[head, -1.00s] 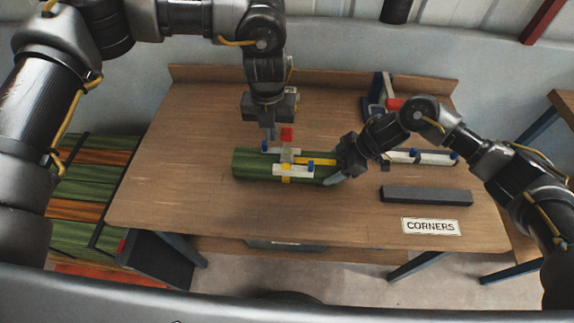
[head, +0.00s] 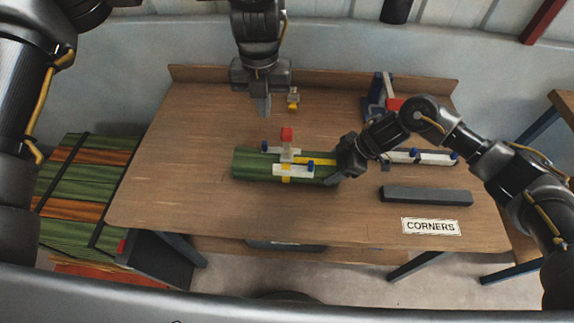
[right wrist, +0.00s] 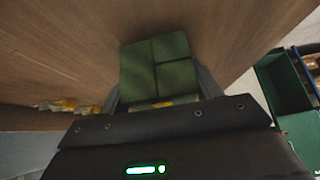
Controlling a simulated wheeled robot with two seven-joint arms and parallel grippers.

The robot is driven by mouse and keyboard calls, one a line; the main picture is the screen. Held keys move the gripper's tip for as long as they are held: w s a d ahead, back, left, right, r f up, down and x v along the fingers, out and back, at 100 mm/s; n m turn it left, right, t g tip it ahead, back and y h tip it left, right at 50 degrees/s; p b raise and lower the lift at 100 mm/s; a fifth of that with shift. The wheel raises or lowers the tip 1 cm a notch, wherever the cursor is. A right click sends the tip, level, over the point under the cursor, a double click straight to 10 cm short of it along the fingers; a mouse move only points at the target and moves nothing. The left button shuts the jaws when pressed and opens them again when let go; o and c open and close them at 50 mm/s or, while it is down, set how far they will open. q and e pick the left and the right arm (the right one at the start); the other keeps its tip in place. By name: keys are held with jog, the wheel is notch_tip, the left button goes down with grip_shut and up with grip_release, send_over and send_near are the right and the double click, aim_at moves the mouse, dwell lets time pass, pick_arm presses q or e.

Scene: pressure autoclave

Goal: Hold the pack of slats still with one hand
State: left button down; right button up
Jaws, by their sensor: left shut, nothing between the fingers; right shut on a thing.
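The pack of green slats (head: 246,164) lies on the wooden table, with a white and yellow clamp-like fitting (head: 294,170) with a red block and blue knobs across it. My right gripper (head: 338,176) is shut on the right end of the pack. In the right wrist view the pack's end face (right wrist: 158,68) shows as several green blocks between the two fingers. My left gripper (head: 263,104) is shut and empty, pointing down over the table behind the pack, apart from it.
A dark grey bar (head: 426,196) and a CORNERS label (head: 430,226) lie at the right front. A white piece with blue knobs (head: 437,158) lies behind the bar. A small yellow and white piece (head: 293,98) and a blue, white and red fixture (head: 380,98) stand at the back. The table's left side is clear.

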dwell(0.3)
jog(key=o, duration=1.2)
jog(key=shift+c, duration=0.2)
jog(key=v, duration=1.2)
jog(key=shift+d, duration=0.1)
